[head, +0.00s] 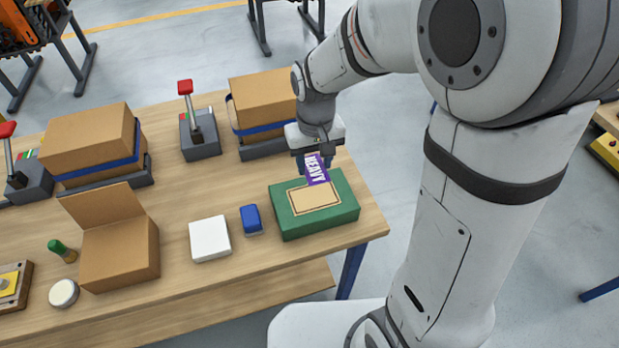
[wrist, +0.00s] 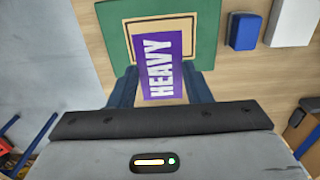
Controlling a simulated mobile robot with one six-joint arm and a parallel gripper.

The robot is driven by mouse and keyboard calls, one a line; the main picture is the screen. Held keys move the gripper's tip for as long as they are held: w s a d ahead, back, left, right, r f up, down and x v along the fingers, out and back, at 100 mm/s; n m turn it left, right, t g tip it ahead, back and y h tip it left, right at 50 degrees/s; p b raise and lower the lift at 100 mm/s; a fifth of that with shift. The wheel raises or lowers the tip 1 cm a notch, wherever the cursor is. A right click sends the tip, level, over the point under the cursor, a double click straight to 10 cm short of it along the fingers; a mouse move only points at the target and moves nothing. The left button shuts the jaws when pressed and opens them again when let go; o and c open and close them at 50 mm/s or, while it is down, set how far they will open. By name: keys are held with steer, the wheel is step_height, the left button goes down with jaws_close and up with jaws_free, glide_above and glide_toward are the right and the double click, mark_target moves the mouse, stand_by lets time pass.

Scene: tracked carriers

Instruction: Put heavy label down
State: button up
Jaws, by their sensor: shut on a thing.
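The heavy label (head: 316,170) is a purple card with white "HEAVY" lettering. It also shows in the wrist view (wrist: 161,66), between the two blue fingers. My gripper (head: 314,160) is shut on the label, over the back part of a green box (head: 345,215). The box has a tan, dark-bordered rectangle (head: 314,198) on its top, which the label partly covers from above in both views. I cannot tell whether the label touches the box top.
A blue block (head: 251,219) and a white square item (head: 209,239) lie left of the green box. An open cardboard box (head: 118,255) stands farther left. Strapped cartons (head: 262,100) and a red-handled lever (head: 198,130) stand behind. The table's right edge is close to the green box.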

mark_target(313, 197)
step_height(313, 197, down, 10)
steer(key=shift+r, duration=0.15)
stand_by(0.3)
steer(key=shift+f+b, duration=0.3)
steer(key=shift+f, duration=0.05)
steer(key=o, duration=1)
steer(key=shift+s+r, duration=0.1)
steer(key=shift+c, duration=0.2)
